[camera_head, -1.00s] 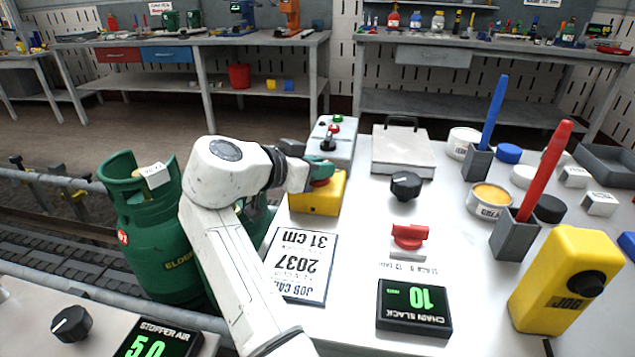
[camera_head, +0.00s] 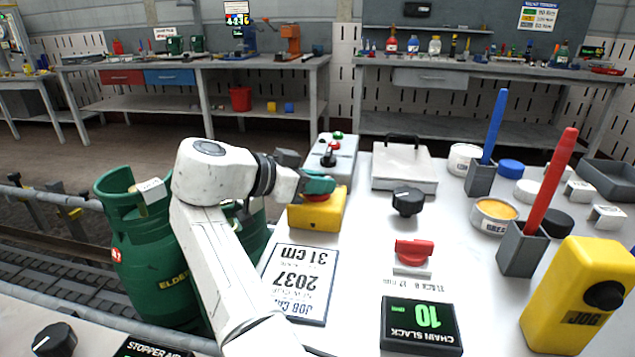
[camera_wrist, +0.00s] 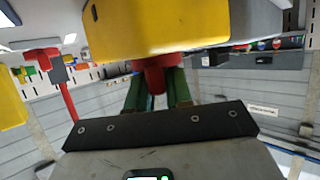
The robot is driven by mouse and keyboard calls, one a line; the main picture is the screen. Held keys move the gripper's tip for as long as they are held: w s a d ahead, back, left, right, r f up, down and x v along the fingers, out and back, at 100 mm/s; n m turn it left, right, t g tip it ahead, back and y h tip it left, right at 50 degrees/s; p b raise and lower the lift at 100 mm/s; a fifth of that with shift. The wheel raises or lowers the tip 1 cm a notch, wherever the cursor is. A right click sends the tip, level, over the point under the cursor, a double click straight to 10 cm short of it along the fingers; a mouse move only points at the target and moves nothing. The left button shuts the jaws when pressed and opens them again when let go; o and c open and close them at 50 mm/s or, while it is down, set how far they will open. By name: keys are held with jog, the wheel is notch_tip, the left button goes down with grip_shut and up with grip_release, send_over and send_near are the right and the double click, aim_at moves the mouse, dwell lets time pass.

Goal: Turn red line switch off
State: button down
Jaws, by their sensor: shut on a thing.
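My gripper (camera_head: 322,187) reaches to the yellow box (camera_head: 318,212) on the white table, with its green fingers at the red knob (camera_head: 316,198) on that box. In the wrist view, the red knob (camera_wrist: 155,75) sits between the two green fingers, which are shut on it; the yellow box (camera_wrist: 130,25) shows beyond. The fingers hide part of the knob in the head view. A separate red rotary handle (camera_head: 413,250) stands on the table to the right, apart from my gripper. I cannot read a line-switch label on either.
A grey control box (camera_head: 330,160) stands behind the yellow box. A job card (camera_head: 300,283), a black knob (camera_head: 407,201) and a chain slack display (camera_head: 420,325) lie nearby. A green gas cylinder (camera_head: 150,255) is left of my arm. Pen holders and a yellow jog box (camera_head: 575,295) stand at right.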

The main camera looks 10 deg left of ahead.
jog(key=shift+f, duration=0.1)
jog(key=c, duration=1.1)
grip_release()
jog(key=shift+a, duration=0.1)
jog(key=p+v, duration=0.1)
jog(key=v, duration=0.9)
jog(key=shift+s+a+r+p, duration=0.15)
jog(key=shift+s+r+p, duration=0.15)
jog(key=shift+p, duration=0.1)
